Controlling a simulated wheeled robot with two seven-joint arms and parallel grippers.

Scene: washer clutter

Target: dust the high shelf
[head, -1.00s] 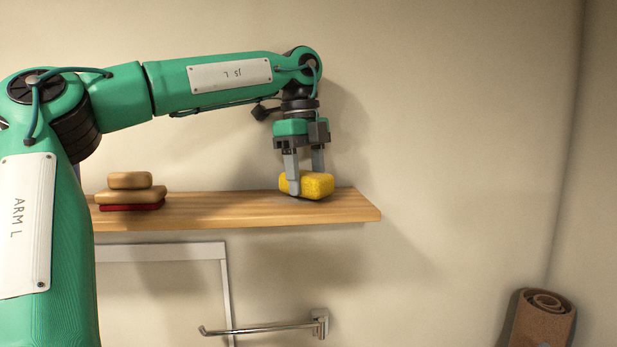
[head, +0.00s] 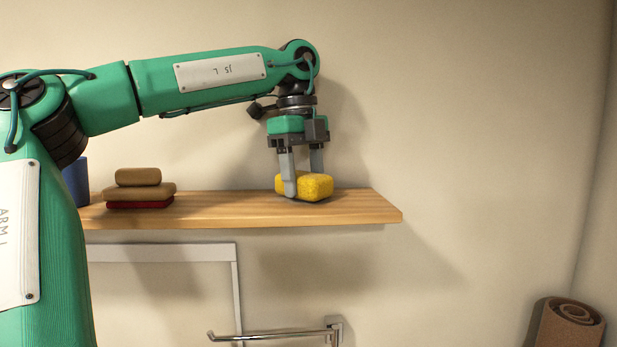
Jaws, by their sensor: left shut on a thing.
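The wooden shelf (head: 352,207) runs across the wall, its right end in clear view and its left end hidden behind my left arm. My left gripper (head: 303,180) points down and is shut on a yellow sponge (head: 317,186). The sponge is at the shelf's top surface, towards the right end. It seems to touch the board. No distinct dust patch shows on the bare wood now. My right gripper is not in view.
A stack of tan blocks or folded cloths (head: 139,191) with a red piece (head: 139,205) at its bottom sits on the shelf's left part. A blue container (head: 76,181) stands behind my arm. Below are a metal rail (head: 270,334) and a brown roll (head: 568,325).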

